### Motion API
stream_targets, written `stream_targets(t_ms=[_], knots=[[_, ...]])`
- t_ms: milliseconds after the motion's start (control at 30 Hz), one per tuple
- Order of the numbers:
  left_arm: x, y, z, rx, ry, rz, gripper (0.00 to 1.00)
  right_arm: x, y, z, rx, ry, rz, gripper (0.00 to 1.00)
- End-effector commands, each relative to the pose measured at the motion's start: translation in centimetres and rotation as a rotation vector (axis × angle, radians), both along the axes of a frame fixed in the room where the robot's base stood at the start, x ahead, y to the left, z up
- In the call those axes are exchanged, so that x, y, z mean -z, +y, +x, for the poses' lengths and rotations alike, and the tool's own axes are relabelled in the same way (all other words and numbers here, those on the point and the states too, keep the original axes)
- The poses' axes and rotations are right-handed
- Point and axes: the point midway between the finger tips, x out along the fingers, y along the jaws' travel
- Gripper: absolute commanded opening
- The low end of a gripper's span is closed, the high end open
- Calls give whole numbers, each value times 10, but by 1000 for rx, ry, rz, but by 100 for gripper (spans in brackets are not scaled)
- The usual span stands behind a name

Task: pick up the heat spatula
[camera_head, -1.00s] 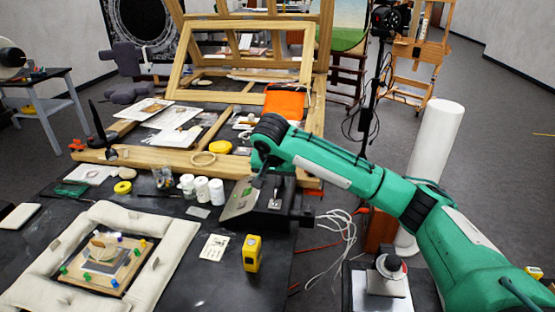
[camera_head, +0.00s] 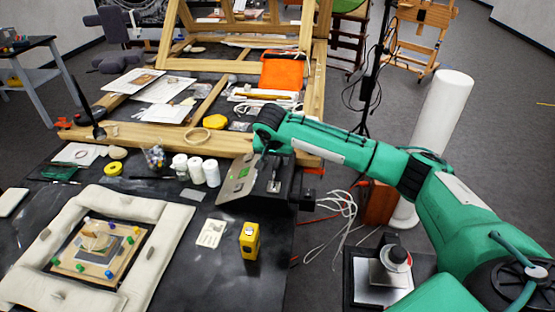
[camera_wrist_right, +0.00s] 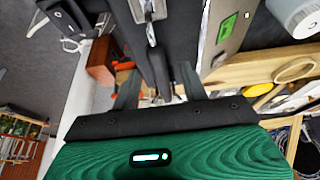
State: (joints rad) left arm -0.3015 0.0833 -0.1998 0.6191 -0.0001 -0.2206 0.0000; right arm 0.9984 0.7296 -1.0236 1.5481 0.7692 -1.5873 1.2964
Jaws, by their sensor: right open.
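My right gripper (camera_wrist_right: 158,84) is open in the right wrist view, with its two dark fingers apart. A dark handle, which I take to be the heat spatula (camera_wrist_right: 155,62), runs between them and does not look clamped. A shiny metal piece (camera_wrist_right: 148,10) lies beyond it. In the head view my right gripper (camera_head: 270,163) points down over the black stand beside the grey control box (camera_head: 237,184). The arm's wrist partly hides the spatula there. My left gripper is not in view.
A yellow device (camera_head: 249,240), white jars (camera_head: 196,169) and a padded frame (camera_head: 170,245) share the black table. A wooden easel frame (camera_head: 150,134) lies behind. Loose white cables (camera_head: 342,212) hang off the table's right side. A white column (camera_head: 442,110) stands at right.

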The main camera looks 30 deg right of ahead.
Motion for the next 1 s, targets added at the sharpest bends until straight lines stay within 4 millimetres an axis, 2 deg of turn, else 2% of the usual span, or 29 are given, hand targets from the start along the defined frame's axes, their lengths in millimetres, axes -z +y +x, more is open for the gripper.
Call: stream_targets(t_ms=[200, 333, 633, 867, 1000], knots=[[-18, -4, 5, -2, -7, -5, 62, 22, -10, 10, 2, 4, -3, 45], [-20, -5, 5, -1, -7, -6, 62, 39, -12, 15, 0, 3, -2, 45], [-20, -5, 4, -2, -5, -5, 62, 45, -14, 17, -1, 1, -1, 45], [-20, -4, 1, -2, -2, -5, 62, 45, -14, 17, -1, 0, -2, 0], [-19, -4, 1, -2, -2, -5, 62, 45, -14, 17, 0, 0, -1, 0]])
